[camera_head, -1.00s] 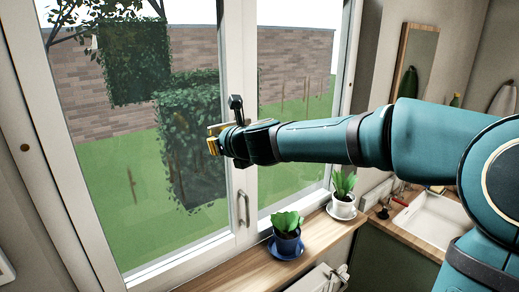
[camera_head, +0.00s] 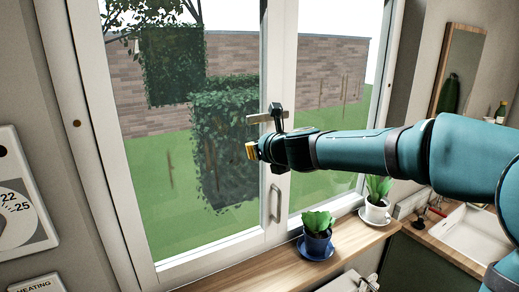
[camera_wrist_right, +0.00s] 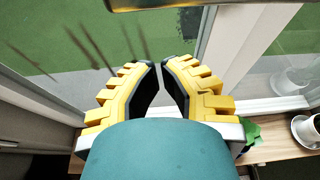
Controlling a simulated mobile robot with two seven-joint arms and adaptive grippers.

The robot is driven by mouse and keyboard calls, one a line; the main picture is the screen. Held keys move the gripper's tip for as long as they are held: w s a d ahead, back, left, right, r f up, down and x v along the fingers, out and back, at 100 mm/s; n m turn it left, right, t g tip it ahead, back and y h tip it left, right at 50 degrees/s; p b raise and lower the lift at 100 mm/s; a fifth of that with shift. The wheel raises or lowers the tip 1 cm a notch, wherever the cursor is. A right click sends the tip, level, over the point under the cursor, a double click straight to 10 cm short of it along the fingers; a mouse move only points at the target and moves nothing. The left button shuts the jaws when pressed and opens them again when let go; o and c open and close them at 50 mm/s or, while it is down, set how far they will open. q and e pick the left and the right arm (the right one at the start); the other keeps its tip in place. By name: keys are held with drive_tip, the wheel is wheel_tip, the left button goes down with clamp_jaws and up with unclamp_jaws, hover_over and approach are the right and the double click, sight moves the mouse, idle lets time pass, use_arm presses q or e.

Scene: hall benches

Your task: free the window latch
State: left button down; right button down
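The window latch, a pale metal bar (camera_head: 259,118) on a dark mount, sits across the middle of the white window frame in the head view. It lies roughly level. My right gripper (camera_head: 252,151) is just below the latch's left end, in front of the glass. Its yellow fingers (camera_wrist_right: 161,68) have their tips almost together, with nothing seen between them. I cannot tell whether the gripper touches the latch. My left gripper is not in view.
A window handle (camera_head: 275,203) is below my right wrist. A blue plant pot (camera_head: 317,242) and a white plant pot (camera_head: 375,211) stand on the wooden sill (camera_head: 262,268). A sink (camera_head: 478,236) is at right. A dial panel (camera_head: 22,205) is on the left wall.

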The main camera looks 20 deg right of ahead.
drive_tip(key=p+v, duration=0.3)
drive_tip(key=v, duration=0.7)
drive_tip(key=shift+d, duration=0.2)
drive_tip(key=shift+r, duration=0.15)
